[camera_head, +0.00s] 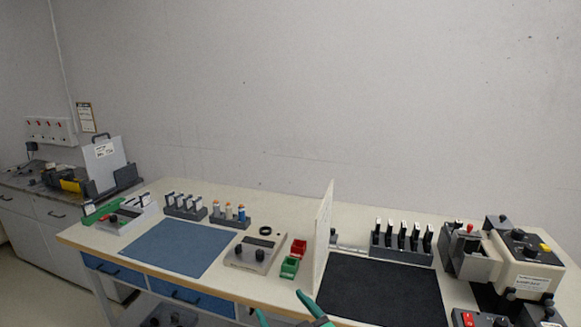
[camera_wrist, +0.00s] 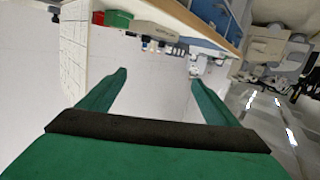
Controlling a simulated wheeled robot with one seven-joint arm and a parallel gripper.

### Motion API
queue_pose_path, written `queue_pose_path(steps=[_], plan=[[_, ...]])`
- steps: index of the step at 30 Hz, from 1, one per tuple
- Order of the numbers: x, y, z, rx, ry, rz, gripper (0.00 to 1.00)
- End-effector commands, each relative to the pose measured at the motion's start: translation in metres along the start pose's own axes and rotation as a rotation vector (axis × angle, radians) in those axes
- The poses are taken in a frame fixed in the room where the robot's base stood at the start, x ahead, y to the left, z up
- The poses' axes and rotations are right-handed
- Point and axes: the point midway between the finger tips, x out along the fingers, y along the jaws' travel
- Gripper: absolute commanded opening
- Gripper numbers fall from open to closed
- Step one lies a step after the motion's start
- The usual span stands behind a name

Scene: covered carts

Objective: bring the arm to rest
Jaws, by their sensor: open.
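My gripper (camera_head: 286,305) shows at the bottom edge of the head view, in front of the bench's front edge. Its two green fingers are spread apart with nothing between them. In the wrist view my gripper (camera_wrist: 158,75) is also open and empty. That view looks past the fingers at the bench, tilted and nearly upside down. The rest of my arm is hidden below the head view.
The bench (camera_head: 150,198) holds a blue mat (camera_head: 180,247), a black mat (camera_head: 375,290), an upright white divider (camera_head: 322,238), red (camera_head: 299,248) and green bins (camera_head: 289,267), and racks. Machines (camera_head: 520,260) crowd the right end. A side counter (camera_head: 30,190) stands at left.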

Motion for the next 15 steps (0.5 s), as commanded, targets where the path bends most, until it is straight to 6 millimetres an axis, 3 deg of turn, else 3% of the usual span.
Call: queue_pose_path(steps=[8, 15], plan=[[-0.013, -0.043, 0.046, 0.218, 0.078, 0.134, 0.84], [-0.047, -0.078, 0.097, 0.356, 0.092, 0.262, 0.84]])
